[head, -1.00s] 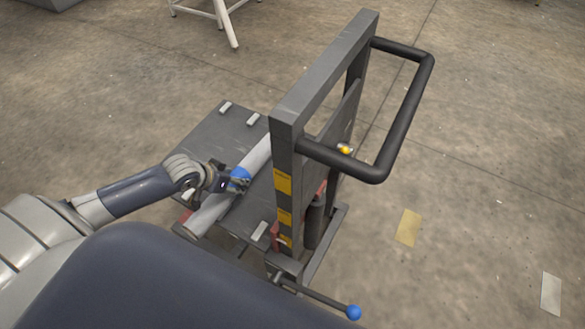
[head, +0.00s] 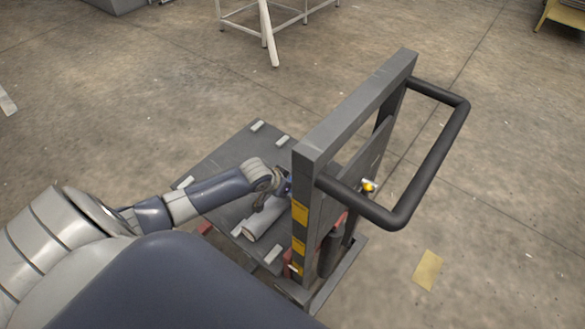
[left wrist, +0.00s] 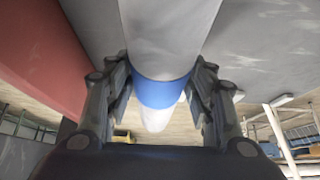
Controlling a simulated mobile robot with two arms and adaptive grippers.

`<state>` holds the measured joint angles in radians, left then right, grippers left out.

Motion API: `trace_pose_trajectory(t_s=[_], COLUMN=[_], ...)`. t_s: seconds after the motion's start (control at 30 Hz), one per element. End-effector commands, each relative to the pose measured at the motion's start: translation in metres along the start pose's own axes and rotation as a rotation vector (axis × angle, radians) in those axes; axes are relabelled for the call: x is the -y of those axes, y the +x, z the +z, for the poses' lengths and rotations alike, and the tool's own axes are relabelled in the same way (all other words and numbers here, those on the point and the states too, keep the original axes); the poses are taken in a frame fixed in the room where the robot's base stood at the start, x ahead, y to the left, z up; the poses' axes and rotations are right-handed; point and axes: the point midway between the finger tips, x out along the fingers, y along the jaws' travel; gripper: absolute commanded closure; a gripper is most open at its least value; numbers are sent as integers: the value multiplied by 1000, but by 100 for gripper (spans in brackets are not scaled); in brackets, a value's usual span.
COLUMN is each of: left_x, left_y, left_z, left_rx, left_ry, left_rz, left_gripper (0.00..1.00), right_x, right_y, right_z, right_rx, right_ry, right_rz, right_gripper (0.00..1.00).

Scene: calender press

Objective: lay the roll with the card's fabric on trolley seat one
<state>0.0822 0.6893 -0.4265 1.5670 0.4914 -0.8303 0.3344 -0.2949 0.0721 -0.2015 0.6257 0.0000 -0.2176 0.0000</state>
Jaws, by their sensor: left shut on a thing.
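The roll (head: 266,218) is a pale grey cylinder lying level over the trolley's dark deck (head: 215,163), close to the mast. A blue band (left wrist: 163,92) around it shows in the left wrist view. My left gripper (head: 286,186) is shut on the roll at this band, with one finger on each side (left wrist: 160,82). The roll's near end is above the deck's near part, by the pale blocks (head: 238,229). The mast hides its far end. I cannot tell whether the roll touches the deck or blocks. My right gripper is not in view.
The trolley's mast (head: 345,110) with yellow labels rises right beside my left gripper. Its black push handle (head: 440,165) sticks out to the right. More pale blocks (head: 257,126) stand at the deck's far edge. A white-legged frame (head: 268,35) stands behind; floor between is clear.

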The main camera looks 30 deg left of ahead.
Motion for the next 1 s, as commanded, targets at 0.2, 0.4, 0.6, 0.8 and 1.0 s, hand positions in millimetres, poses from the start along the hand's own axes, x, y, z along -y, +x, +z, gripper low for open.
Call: trace_pose_trajectory(t_s=[0.2,0.4,0.6,0.8,1.0], left_x=[-9,-8,-8,-8,-8], left_y=[11,32,33,33,33], left_z=[0,13,14,16,16], left_rx=[0,-1,-2,1,1], left_ry=[-1,-1,0,0,0], left_rz=[-2,-1,-1,-1,-1], left_gripper=[88,88,88,30,30], right_x=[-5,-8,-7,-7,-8], right_y=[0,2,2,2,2], right_z=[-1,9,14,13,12], right_rx=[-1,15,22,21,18], right_ry=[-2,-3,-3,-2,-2], right_rz=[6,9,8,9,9], right_gripper=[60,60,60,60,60])
